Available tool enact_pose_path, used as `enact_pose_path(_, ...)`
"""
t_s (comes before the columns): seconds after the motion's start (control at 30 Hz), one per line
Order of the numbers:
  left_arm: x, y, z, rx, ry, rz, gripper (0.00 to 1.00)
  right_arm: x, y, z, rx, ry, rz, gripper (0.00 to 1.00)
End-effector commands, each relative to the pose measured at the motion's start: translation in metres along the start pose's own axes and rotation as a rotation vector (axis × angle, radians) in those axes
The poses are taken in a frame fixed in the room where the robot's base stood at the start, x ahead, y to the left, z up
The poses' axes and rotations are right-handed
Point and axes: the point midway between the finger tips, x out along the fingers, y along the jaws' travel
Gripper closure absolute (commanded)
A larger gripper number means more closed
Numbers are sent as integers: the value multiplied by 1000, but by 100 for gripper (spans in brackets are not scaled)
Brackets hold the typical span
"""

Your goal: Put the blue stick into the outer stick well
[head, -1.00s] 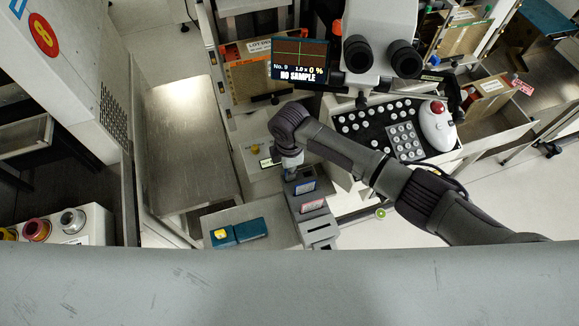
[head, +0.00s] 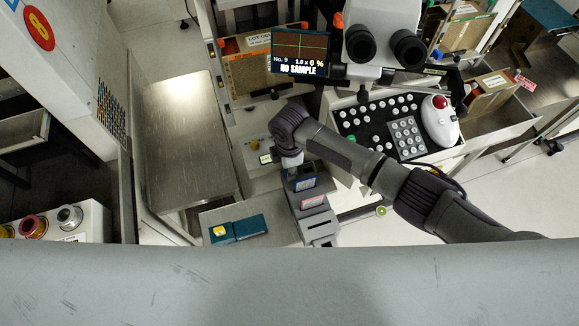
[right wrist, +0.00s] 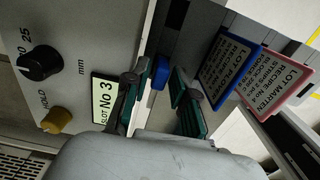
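A small blue piece, which looks like the blue stick (right wrist: 160,72), shows between the fingertips of my right gripper (right wrist: 161,80) in the right wrist view. The green-padded fingers stand apart on either side of it, with a visible gap on the right. In the head view my right gripper (head: 291,168) points down at the back end of a grey stepped holder (head: 318,229). The holder carries a blue-framed card (head: 304,184) and a red-framed card (head: 312,201). Dark slots show in its front part; I cannot tell which is the outer stick well. My left gripper is not in view.
A panel with a black knob (right wrist: 39,62), a yellow knob (right wrist: 56,120) and a "SLOT No 3" label (right wrist: 103,100) is close beside the right gripper. A blue-teal box (head: 250,227) lies left of the holder. A microscope (head: 380,30) and button console (head: 355,128) stand behind.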

Motion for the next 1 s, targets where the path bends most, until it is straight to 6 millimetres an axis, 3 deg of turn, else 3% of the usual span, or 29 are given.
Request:
enact_pose_path(0.07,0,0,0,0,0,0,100,0,0,0,0,0,1,56)
enact_pose_path(0.77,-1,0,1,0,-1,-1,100,-3,3,0,0,1,8,56)
enact_pose_path(1.0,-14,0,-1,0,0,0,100,-23,3,0,-1,0,7,56)
